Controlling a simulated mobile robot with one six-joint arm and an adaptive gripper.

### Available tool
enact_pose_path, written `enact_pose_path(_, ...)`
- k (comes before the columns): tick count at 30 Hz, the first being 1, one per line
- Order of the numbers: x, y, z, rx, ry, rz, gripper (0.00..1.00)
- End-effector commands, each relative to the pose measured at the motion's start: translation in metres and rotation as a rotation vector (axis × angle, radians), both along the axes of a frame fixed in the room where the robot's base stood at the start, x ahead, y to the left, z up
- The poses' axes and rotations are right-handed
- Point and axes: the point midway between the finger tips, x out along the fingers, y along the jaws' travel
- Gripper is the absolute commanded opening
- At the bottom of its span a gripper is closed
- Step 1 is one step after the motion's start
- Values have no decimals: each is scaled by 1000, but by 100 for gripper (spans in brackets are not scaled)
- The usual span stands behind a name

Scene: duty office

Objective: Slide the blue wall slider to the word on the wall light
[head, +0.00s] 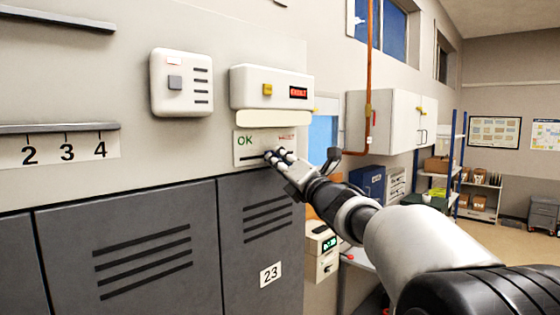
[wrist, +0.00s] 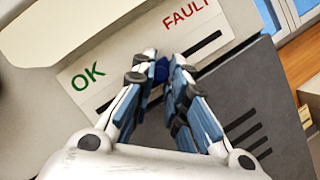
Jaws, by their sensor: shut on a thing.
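The wall light is a red lit display (head: 298,92) on a white wall box (head: 272,78); its small text appears to read FAULT. Below it is a pale slider plate (head: 246,149) with green OK at left and red FAULT at right. The blue slider knob (wrist: 161,70) sits around the middle of the slot, short of both ends. My gripper (head: 272,156) is at the plate, its fingers (wrist: 160,72) shut on the knob and partly hiding it.
Grey lockers (head: 130,255) stand below the plate, one labelled 23. A white switch box (head: 181,83) is on the wall to the left. A copper pipe (head: 369,80) and white cabinet (head: 385,122) are to the right. The wall beside the plate looks clear.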

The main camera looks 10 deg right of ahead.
Motion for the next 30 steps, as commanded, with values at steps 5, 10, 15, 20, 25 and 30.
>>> enact_pose_path(5,2,-3,0,-1,0,-2,0)
enact_pose_path(10,22,-30,1,0,-1,-4,0)
enact_pose_path(15,40,-55,2,0,-1,-3,0)
enact_pose_path(20,44,-61,1,0,-1,-1,0)
enact_pose_path(25,44,-61,1,2,-1,-1,0)
enact_pose_path(30,44,-61,1,1,0,-2,22)
